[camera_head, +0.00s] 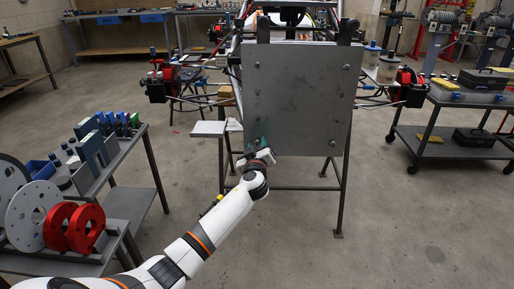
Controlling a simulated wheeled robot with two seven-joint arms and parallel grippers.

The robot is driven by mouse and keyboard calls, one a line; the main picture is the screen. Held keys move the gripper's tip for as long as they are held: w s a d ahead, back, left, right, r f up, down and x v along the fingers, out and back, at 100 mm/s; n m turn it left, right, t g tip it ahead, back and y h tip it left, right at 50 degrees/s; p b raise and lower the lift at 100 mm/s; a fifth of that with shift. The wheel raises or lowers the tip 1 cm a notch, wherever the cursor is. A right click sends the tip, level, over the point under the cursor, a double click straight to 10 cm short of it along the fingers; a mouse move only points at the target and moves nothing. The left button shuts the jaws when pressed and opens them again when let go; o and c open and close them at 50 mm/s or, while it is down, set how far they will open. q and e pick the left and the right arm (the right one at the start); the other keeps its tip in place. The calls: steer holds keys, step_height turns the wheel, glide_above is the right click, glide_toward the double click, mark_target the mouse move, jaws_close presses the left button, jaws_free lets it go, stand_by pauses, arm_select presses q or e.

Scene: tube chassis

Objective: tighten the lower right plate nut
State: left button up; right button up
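A grey square plate (297,98) stands upright on the front of the tube chassis (290,20). Small dark nuts or bolts show near its corners. The lower right plate nut (332,143) is a small dark dot near that corner, with nothing in front of it. My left gripper (258,154) is at the plate's lower left corner, well to the left of the lower right nut. Its fingers are small and partly hidden, and I cannot tell whether they touch the plate or hold anything. My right gripper is out of view.
A left bench (125,190) carries red discs (86,228), white discs (28,215) and several boxes. A dark cart (440,135) with cases stands at the right. The chassis stand's legs (345,190) reach the floor. The floor at front right is clear.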

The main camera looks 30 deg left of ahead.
arm_select(q)
jaws_close()
